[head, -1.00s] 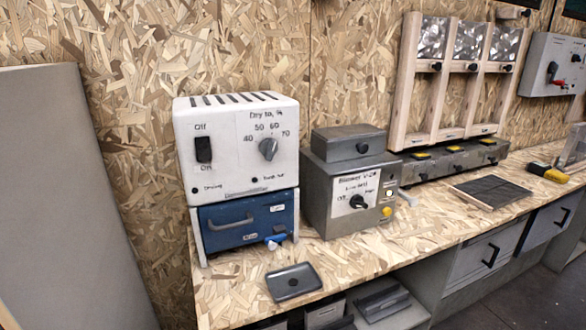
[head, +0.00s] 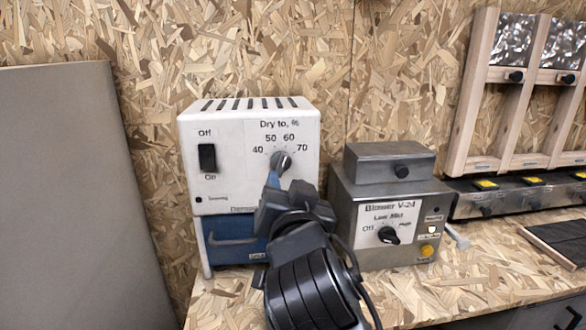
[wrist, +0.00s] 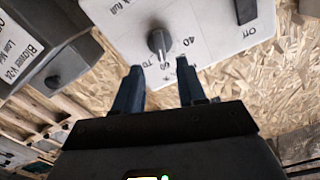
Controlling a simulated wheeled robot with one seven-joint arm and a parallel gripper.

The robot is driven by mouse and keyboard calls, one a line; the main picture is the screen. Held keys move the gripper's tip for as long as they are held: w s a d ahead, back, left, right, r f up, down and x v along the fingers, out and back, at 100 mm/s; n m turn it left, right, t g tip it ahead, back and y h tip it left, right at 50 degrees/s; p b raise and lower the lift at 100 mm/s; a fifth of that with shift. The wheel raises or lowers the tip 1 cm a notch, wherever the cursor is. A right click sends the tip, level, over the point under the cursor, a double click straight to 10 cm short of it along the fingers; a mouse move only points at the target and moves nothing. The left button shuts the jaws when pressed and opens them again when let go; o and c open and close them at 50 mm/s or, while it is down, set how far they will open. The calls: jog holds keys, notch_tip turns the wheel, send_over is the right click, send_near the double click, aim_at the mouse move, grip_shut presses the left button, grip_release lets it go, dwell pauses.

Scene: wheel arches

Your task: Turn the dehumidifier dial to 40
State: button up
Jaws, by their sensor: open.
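The white dehumidifier (head: 240,190) stands on the bench against the chipboard wall. Its grey dial (head: 281,161) sits below an arc of numbers from 40 to 70. In the wrist view the dial (wrist: 157,42) shows turned over, with 40 to its right; its light pointer line seems to lie between 60 and 70. My gripper (head: 283,182) is in front of the panel, just below the dial. In the wrist view my gripper (wrist: 158,66) is open, its two dark blue fingers apart and empty, with the dial beyond and between their tips. I see no contact.
A black Off/On switch (head: 207,158) is left of the dial. The grey blower box (head: 395,215) stands close on the right, its knob facing out. A blue drawer unit (head: 228,242) is below the dehumidifier. A grey panel (head: 65,200) stands at the left.

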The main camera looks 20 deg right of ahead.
aim_at(282, 167)
jog(key=p+x, duration=0.1)
jog(key=x, duration=0.6)
jog(key=shift+w, duration=0.2)
jog(key=shift+c, duration=0.2)
grip_shut()
